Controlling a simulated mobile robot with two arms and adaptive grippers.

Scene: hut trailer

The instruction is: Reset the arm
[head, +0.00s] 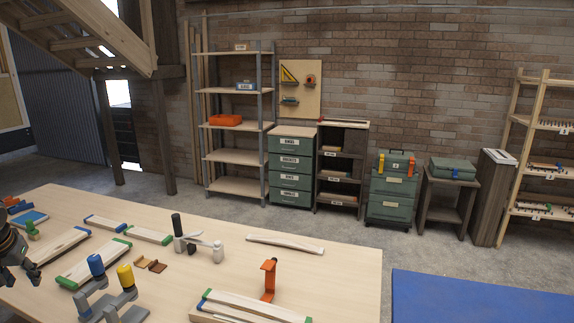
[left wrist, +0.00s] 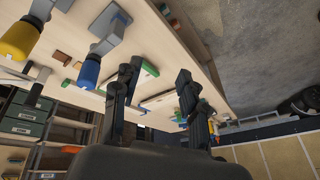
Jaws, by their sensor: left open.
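My left gripper (head: 32,272) shows at the left edge of the head view, over the left part of the wooden workbench (head: 345,275). In the left wrist view the two dark fingers of this gripper (left wrist: 158,82) stand apart with nothing between them. The bench shows tilted behind them. My right gripper is in neither view.
Wooden strips with green and blue ends (head: 95,263), a blue-handled clamp (head: 96,265), a yellow-handled clamp (head: 125,276), a black-handled tool (head: 178,228) and an orange clamp (head: 268,280) are on the bench. Shelves (head: 235,155) and green drawers (head: 291,165) line the brick wall.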

